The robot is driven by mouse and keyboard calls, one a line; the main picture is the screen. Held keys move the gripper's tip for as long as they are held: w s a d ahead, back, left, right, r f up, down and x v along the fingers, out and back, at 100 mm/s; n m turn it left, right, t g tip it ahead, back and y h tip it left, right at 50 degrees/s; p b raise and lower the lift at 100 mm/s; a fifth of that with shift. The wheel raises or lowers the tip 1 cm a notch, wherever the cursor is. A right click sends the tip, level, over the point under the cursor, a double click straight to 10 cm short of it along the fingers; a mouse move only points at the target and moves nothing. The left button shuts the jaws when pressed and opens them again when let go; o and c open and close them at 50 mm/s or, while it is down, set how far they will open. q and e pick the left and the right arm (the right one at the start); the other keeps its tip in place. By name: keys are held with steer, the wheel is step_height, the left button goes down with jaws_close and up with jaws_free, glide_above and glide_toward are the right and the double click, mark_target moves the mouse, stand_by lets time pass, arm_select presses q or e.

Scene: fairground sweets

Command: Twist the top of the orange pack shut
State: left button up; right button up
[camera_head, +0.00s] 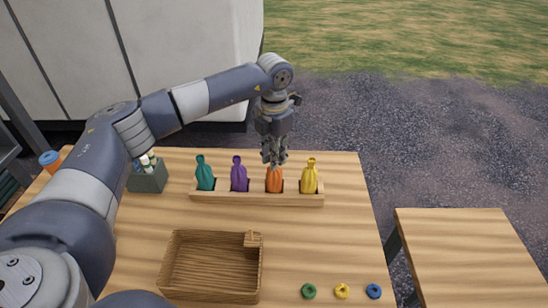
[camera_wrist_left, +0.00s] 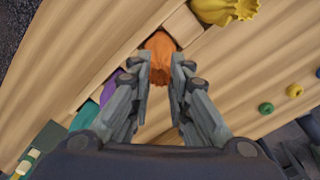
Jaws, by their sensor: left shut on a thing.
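The orange pack (camera_head: 274,182) stands upright in the wooden rack (camera_head: 257,199) between the purple pack (camera_head: 239,176) and the yellow pack (camera_head: 310,177). My left gripper (camera_head: 274,161) comes down from above and is shut on the top of the orange pack. In the left wrist view the orange pack (camera_wrist_left: 160,45) shows between the fingers of the left gripper (camera_wrist_left: 161,72); its gripped top is partly hidden by them. The teal pack (camera_head: 204,174) stands at the left end of the rack. The right gripper is not in view.
A wooden basket (camera_head: 166,262) stands at the table's front. A grey holder (camera_head: 149,179) with several small items is at the left. Green (camera_head: 309,291), yellow (camera_head: 342,291) and blue (camera_head: 374,291) rings lie at front right. A second table (camera_head: 470,255) is at the right.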

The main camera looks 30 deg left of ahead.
arm_select(q)
steer(key=m+b, duration=0.1)
steer(key=m, duration=0.9)
steer(key=shift+b, duration=0.35)
steer(key=o, duration=0.7)
steer(key=shift+r+p, duration=1.6)
steer(key=shift+r, duration=0.9)
